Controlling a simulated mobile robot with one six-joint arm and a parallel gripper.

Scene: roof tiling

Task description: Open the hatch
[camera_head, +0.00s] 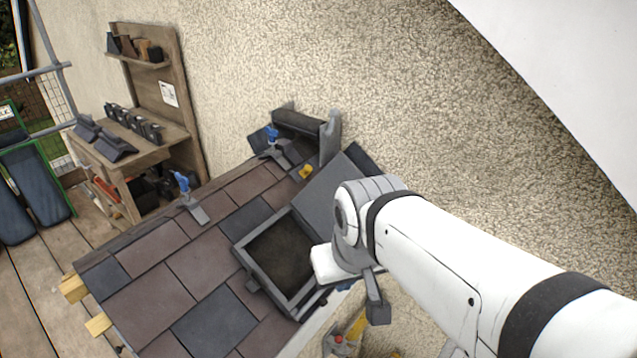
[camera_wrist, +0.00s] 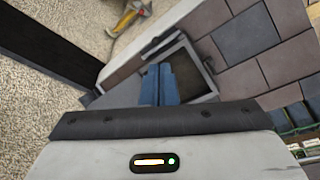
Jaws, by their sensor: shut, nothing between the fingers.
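The hatch (camera_head: 241,256) is a grey square frame set in the tiled roof, with a dark brown opening inside. Its grey lid (camera_head: 328,192) is swung up and stands open on the far right side of the frame, partly hidden by my arm. The frame also shows in the wrist view (camera_wrist: 207,97). My gripper (camera_wrist: 158,72) has blue fingers, shut together and empty, in front of the hatch frame and lid area. In the head view the fingers are mostly hidden behind my wrist. I cannot tell whether they touch the lid.
Brown and grey tiles (camera_head: 150,247) cover the roof around the hatch. Blue-handled tools (camera_head: 184,184) and a yellow item (camera_head: 306,172) lie on it. A rough wall (camera_head: 420,110) rises behind. A wooden workbench (camera_head: 150,158) with dark tiles stands at the left.

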